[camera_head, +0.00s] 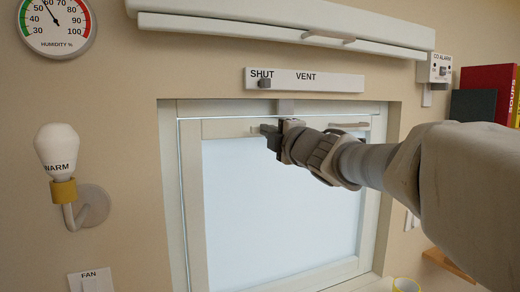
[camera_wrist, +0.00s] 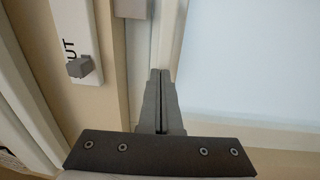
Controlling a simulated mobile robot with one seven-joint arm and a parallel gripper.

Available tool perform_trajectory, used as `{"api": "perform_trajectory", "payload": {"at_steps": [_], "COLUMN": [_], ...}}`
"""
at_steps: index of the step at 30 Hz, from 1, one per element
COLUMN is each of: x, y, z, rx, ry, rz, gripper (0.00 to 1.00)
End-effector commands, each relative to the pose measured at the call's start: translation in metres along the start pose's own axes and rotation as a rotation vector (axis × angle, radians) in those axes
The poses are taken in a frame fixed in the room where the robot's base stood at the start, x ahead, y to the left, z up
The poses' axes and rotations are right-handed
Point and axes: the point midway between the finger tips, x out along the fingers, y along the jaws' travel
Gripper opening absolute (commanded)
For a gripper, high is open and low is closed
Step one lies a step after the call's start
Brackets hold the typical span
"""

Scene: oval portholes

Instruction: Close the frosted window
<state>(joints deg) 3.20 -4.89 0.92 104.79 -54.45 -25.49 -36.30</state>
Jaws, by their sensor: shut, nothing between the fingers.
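The frosted window (camera_head: 280,215) has a pale frame around a whitish pane and sits in a recess in the wall. A thin line shows between its sash and the outer frame; I cannot tell whether the sash is flush. The pane also shows in the wrist view (camera_wrist: 255,60). A handle (camera_head: 348,125) is on the top rail, partly behind my arm. My gripper (camera_head: 266,130) is shut and empty at the top rail, left of the handle. In the wrist view its fingertips (camera_wrist: 160,72) are at the rail; contact is unclear.
A strip marked SHUT and VENT (camera_head: 330,83) is above the window, its grey knob (camera_head: 264,83) under SHUT. A grey tab (camera_head: 285,106) hangs below it. A bulb lamp (camera_head: 58,150) is at left, a CO alarm (camera_head: 440,70) and books (camera_head: 488,90) at right.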

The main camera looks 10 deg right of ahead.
Motion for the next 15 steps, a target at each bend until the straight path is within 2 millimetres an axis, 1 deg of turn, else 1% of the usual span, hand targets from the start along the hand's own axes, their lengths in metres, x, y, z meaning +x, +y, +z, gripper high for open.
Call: {"api": "perform_trajectory", "payload": {"at_steps": [1, 3, 15], "x": [-0.012, -0.026, -0.103], "y": [0.001, 0.001, 0.004], "z": [0.001, 0.001, 0.001], "rx": [-0.001, -0.003, -0.004], "ry": [-0.004, -0.005, -0.008], "rz": [0.004, 0.004, 0.008], "gripper": [0.0, 0.0, 0.0]}}
